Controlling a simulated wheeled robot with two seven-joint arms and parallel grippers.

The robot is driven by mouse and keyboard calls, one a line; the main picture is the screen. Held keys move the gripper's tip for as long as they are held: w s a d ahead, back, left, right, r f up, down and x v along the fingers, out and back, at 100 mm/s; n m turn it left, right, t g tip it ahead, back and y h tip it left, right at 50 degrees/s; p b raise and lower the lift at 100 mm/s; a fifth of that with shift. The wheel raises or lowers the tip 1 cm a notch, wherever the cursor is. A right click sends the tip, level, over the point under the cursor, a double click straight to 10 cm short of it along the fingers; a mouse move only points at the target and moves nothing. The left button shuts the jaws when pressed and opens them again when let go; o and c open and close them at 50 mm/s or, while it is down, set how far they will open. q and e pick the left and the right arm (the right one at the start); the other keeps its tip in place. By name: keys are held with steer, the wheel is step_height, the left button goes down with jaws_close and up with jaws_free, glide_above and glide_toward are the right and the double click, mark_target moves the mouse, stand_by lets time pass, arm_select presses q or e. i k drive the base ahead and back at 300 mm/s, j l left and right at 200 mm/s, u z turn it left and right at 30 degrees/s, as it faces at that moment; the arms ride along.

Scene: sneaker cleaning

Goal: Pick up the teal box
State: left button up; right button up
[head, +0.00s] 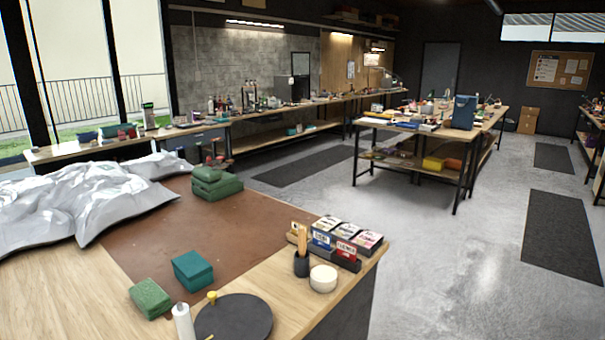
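The teal box (193,270) is a small closed box resting on the brown mat (262,218) on the near workbench, toward the lower left of the head view. A green block (150,298) lies just to its left and nearer, with a small gap between them. Neither of my grippers shows in the head view.
A round black disc (234,318) and a white bottle (183,322) stand nearer than the box. Folded green cloths (216,183) and silvery sheeting (90,200) lie behind.

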mark_target(192, 270)
steer(key=i+l, duration=0.15)
steer(key=l, duration=0.15)
steer(key=i+l, duration=0.15)
steer(key=l+u, duration=0.1)
steer(key=u, duration=1.75)
steer(key=i+u, duration=0.45)
